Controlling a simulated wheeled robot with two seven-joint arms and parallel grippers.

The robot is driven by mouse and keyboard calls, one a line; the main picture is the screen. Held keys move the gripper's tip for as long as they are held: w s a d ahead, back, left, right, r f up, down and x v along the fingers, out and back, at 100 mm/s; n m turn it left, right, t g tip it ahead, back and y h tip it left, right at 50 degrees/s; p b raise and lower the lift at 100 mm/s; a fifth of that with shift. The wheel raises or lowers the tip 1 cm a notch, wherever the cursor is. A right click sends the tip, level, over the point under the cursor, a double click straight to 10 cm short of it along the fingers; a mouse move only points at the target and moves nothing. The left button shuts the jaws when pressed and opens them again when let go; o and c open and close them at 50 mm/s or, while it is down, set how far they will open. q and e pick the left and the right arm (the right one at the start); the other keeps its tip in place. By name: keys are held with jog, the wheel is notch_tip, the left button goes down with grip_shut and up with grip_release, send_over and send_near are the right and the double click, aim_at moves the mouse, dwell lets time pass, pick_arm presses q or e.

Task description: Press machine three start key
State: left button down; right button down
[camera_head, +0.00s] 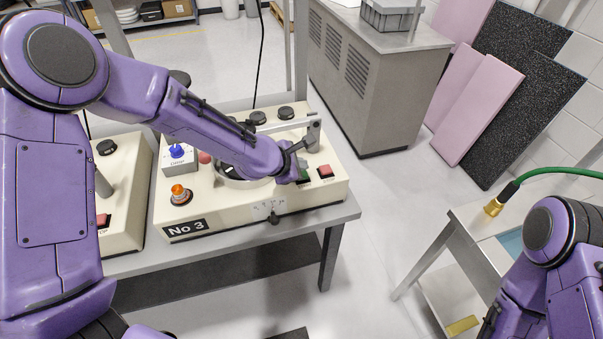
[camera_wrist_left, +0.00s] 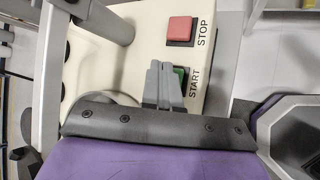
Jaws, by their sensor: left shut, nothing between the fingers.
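The cream machine marked No 3 (camera_head: 240,206) stands on a grey table. Its green start key (camera_head: 305,179) is partly hidden by my left gripper (camera_head: 301,174) in the head view. In the left wrist view the green start key (camera_wrist_left: 182,76), beside the word START, shows just past and partly behind the shut fingers of my left gripper (camera_wrist_left: 164,66). The fingers are empty and at the key; I cannot tell whether they touch it. The red stop key (camera_head: 325,171) sits to the right, and shows clear of the fingers in the wrist view (camera_wrist_left: 181,28).
An orange lamp (camera_head: 180,194) and a blue knob (camera_head: 177,151) are on the machine's left side. A metal lever arm (camera_head: 314,131) stands close behind my left gripper. Another cream machine (camera_head: 125,190) stands to the left. A side table (camera_head: 470,215) with a green hose (camera_head: 550,172) is at right.

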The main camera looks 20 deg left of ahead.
dwell(0.4)
pick_arm(q)
jog(key=shift+f, duration=0.45)
